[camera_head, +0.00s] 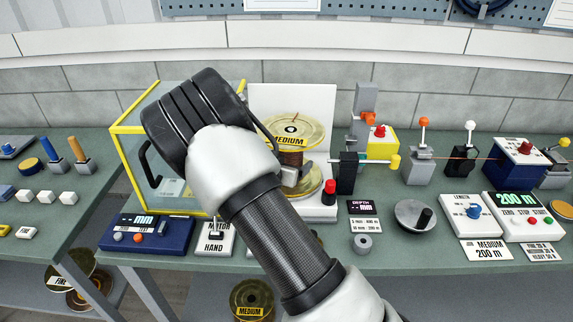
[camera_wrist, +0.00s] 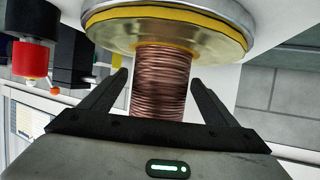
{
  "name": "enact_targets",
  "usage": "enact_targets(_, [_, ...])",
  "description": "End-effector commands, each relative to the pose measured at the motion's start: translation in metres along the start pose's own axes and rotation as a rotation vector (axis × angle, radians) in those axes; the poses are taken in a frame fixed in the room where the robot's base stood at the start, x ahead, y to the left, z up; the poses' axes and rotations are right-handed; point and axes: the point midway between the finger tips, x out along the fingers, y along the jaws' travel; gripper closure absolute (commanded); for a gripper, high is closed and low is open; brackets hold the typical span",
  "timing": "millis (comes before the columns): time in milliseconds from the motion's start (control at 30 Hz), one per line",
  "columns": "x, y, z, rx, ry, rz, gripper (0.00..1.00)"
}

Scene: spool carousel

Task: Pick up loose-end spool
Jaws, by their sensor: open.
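A spool with yellow-rimmed flanges and copper winding (camera_head: 291,160) stands upright before a white backboard, its top flange marked MEDIUM. In the wrist view its copper-wound core (camera_wrist: 161,85) fills the middle, with one metal flange (camera_wrist: 165,27) above it. My gripper (camera_wrist: 160,78) is open, one finger to each side of the core, with visible gaps at the fingertips. In the head view my arm covers the left side of the spool and most of my gripper. I cannot make out a loose wire end.
A yellow-framed clear box (camera_head: 128,160) stands left of the spool. A black post with a yellow-tipped rod (camera_head: 347,172) stands close on its right. Another MEDIUM spool (camera_head: 252,299) sits below the bench. A hand wheel (camera_head: 415,215) lies farther right.

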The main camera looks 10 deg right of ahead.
Motion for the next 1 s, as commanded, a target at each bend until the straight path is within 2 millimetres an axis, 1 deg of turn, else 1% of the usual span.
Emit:
enact_targets(267, [0.0023,0.0004,0.0003,-0.001,0.0,0.0,0.18])
enact_targets(300, [0.0023,0.0004,0.0003,-0.001,0.0,0.0,0.2])
enact_targets(767, [0.0019,0.0002,0.0003,-0.001,-0.001,0.0,0.98])
enact_targets(800, [0.0019,0.0002,0.0003,-0.001,-0.001,0.0,1.0])
enact_targets(833, [0.0021,-0.0003,-0.0064,0.004,0.012,0.0,1.0])
enact_targets(1000, [0.0007,-0.0004,-0.0096,0.004,0.011,0.0,1.0])
